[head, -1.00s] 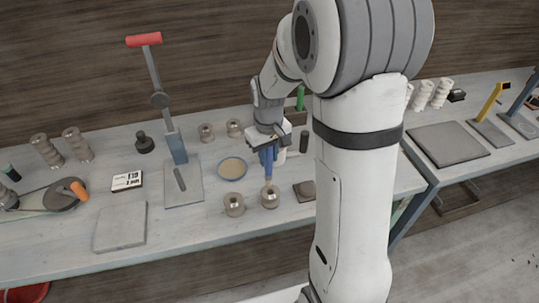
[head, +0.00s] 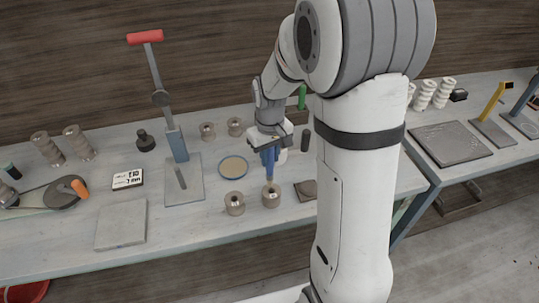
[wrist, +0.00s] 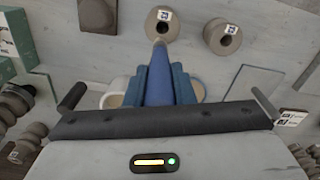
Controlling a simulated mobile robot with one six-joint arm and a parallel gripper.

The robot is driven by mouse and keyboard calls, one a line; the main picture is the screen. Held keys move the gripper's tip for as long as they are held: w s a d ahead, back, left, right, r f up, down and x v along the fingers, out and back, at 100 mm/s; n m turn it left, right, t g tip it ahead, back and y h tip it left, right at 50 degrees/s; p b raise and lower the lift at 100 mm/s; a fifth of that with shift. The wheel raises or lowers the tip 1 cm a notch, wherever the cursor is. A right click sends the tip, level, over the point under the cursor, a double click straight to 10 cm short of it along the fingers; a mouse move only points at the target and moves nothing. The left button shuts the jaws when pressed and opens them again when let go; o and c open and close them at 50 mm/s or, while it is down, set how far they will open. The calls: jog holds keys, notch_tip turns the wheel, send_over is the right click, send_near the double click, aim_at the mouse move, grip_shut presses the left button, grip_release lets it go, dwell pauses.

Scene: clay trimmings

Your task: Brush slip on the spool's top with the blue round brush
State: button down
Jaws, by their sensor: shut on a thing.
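My gripper (head: 270,150) is shut on the blue round brush (head: 268,163), which points down. The brush also shows between the jaws in the wrist view (wrist: 160,85). Its tip is at the top of the right one of two front spools (head: 271,197); I cannot tell whether it touches. That spool (wrist: 161,27) lies just beyond the tip in the wrist view. The other front spool (head: 234,205) stands to its left, upright and with a center hole. A shallow round dish of tan slip (head: 233,168) lies left of the gripper.
Two more spools (head: 208,131) stand at the back. A dark square block (head: 306,189) is right of the brushed spool. A lever press (head: 177,148) and a grey slab (head: 121,225) are to the left. A green upright (head: 302,98) rises behind my gripper.

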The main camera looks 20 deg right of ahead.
jog(key=shift+r, duration=0.15)
jog(key=shift+r, duration=0.25)
jog(key=shift+a, duration=0.1)
jog(key=shift+s+a, duration=0.55)
jog(key=shift+a, duration=0.3)
jog(key=shift+f, duration=0.4)
dwell(0.6)
jog(key=shift+r, duration=0.15)
